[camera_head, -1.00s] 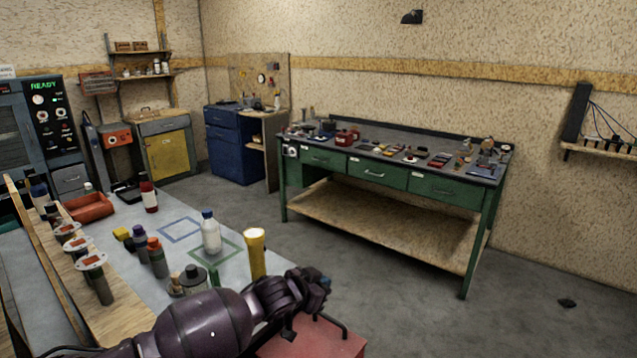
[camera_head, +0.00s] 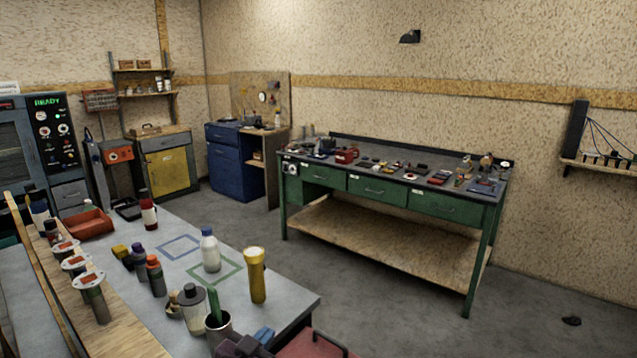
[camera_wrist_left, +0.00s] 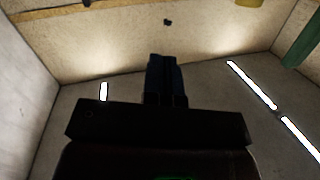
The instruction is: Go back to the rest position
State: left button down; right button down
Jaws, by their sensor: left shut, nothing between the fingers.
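My left gripper (camera_head: 262,337) shows at the bottom edge of the head view, only its bluish tip and part of the dark purple wrist in frame. It is beside the near edge of the grey-topped table (camera_head: 290,300), close to a cup with a green item. In the left wrist view the dark fingers (camera_wrist_left: 166,80) are together with nothing between them. My right gripper is in neither view.
The near table bears a white bottle (camera_head: 210,252), a yellow flashlight (camera_head: 255,275), a grey cup (camera_head: 217,332) and several small bottles. A red case (camera_head: 312,346) is at the bottom. Open floor (camera_head: 390,300) lies before the green workbench (camera_head: 400,194).

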pick_arm(q)
jog(key=s+a+f+n+g+y, duration=0.1)
jog(key=s+a+f+n+y, duration=0.1)
jog(key=s+a+f, duration=0.3)
jog(key=s+a+f+n+g+y, duration=0.1)
jog(key=s+a+f+n+y, duration=0.1)
jog(key=s+a+f, duration=0.4)
jog(key=s+a+f+n+g+y, duration=0.1)
jog(key=s+a+f, duration=0.5)
jog(key=s, duration=0.8)
jog(key=shift+f+n+g+y, duration=0.4)
jog(key=shift+f+n+y, duration=0.3)
jog(key=shift+y, duration=0.3)
jog(key=shift+a, duration=0.1)
